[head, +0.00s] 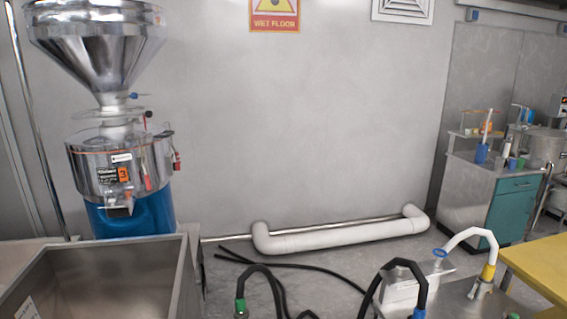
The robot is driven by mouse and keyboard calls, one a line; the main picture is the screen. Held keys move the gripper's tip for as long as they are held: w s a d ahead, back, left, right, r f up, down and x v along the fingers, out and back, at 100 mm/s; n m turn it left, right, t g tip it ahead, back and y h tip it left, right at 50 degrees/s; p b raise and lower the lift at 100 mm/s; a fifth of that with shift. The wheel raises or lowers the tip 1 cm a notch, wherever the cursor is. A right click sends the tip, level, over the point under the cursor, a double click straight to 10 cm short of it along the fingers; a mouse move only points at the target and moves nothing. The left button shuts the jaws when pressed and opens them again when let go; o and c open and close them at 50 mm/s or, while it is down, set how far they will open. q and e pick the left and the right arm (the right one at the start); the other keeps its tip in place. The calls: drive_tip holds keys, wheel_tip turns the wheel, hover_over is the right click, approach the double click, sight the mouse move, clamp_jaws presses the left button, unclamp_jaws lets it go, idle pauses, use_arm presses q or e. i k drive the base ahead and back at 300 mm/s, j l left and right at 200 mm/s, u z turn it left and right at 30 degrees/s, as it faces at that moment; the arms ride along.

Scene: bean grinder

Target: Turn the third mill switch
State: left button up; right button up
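A steel mill (110,155) with a blue base (135,215) stands at the left in the head view. A wide funnel hopper (95,40) sits on top of it. An orange label with a 3 (123,174) is on its front. A small red part (177,160) sticks out on its right side; I cannot tell whether it is the switch. Neither of my grippers is in view.
An open steel bin (95,280) stands in front of the mill. Black hoses (275,285) and a steel unit with a white pipe (470,235) are at the bottom. A yellow table (540,265) is at right. A white pipe (340,235) runs low along the wall.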

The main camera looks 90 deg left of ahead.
sight(176, 165)
drive_tip(key=i+l+u, duration=0.2)
drive_tip(key=i, duration=1.3)
drive_tip(key=i+u, duration=0.1)
drive_tip(key=i, duration=4.65)
drive_tip(key=i+u, duration=0.4)
drive_tip(key=i, duration=0.15)
drive_tip(key=i+l+u, duration=0.2)
drive_tip(key=i+u, duration=0.2)
drive_tip(key=i, duration=0.15)
drive_tip(key=i+l+u, duration=0.4)
drive_tip(key=i+j+u, duration=0.55)
drive_tip(key=i+u, duration=1.2)
drive_tip(key=i+j+u, duration=0.15)
drive_tip(key=i+u, duration=0.75)
drive_tip(key=i+l+u, duration=0.2)
drive_tip(key=i+u, duration=0.25)
drive_tip(key=i+l+u, duration=0.45)
drive_tip(key=i+j+u, duration=0.35)
drive_tip(key=i, duration=0.7)
drive_tip(key=i+u, duration=0.3)
drive_tip(key=i, duration=0.75)
drive_tip(key=i+j+u, duration=0.2)
drive_tip(key=i, duration=0.6)
drive_tip(key=i+l+u, duration=0.2)
drive_tip(key=i, duration=0.55)
drive_tip(key=i+l+u, duration=0.2)
drive_tip(key=i, duration=0.6)
drive_tip(key=j, duration=0.1)
